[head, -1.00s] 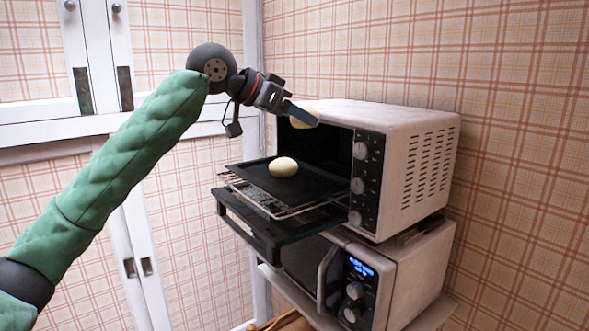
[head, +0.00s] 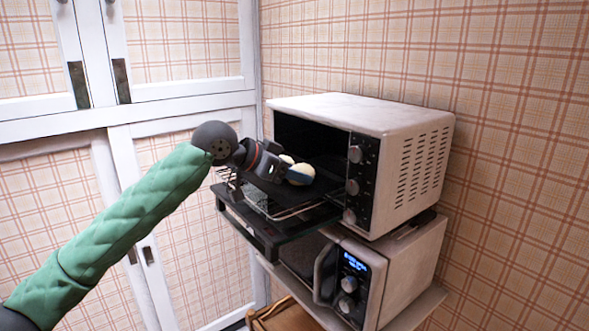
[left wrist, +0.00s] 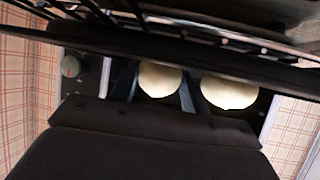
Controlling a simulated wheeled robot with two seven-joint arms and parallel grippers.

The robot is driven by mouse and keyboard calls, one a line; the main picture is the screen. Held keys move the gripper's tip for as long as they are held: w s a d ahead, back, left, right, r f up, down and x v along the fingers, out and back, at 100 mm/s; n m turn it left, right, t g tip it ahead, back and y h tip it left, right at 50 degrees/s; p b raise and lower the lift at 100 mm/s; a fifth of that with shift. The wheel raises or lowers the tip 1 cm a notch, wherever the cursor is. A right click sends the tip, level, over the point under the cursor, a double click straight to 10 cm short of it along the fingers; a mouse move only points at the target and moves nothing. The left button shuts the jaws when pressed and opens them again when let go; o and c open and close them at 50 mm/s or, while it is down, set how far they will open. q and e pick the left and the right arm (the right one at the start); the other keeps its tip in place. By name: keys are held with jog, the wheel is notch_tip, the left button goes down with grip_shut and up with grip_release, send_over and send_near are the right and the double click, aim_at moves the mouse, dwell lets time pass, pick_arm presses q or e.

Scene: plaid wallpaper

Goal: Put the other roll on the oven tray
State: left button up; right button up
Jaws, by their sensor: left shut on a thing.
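My left gripper (head: 297,177) is shut on a pale, round roll (head: 302,173), low over the front part of the oven tray (head: 322,184). I cannot tell whether the held roll touches the tray. The other roll (head: 286,159) is on the tray, just behind the gripper and partly hidden by it. In the left wrist view the held roll (left wrist: 160,80) is between the two fingers, and the other roll (left wrist: 230,92) is close beside it, to the right. My right gripper is not in view.
The white toaster oven (head: 400,150) has its door (head: 262,232) open, with a wire rack under the tray. A microwave (head: 395,270) stands below it. White cabinet doors (head: 180,110) are at the left. The oven's control panel (head: 361,180) is right of the opening.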

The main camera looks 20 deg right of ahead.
pick_arm(q)
jog(key=shift+f, duration=0.15)
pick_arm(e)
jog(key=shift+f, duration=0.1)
pick_arm(q)
jog(key=o, duration=1)
jog(key=shift+f, duration=0.1)
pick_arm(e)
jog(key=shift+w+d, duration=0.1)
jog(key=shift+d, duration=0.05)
pick_arm(q)
jog(key=shift+a, duration=0.2)
jog(key=b+v, duration=0.4)
jog(key=v, duration=0.7)
jog(key=shift+a+r+b, duration=0.25)
jog(key=shift+r+b, duration=0.05)
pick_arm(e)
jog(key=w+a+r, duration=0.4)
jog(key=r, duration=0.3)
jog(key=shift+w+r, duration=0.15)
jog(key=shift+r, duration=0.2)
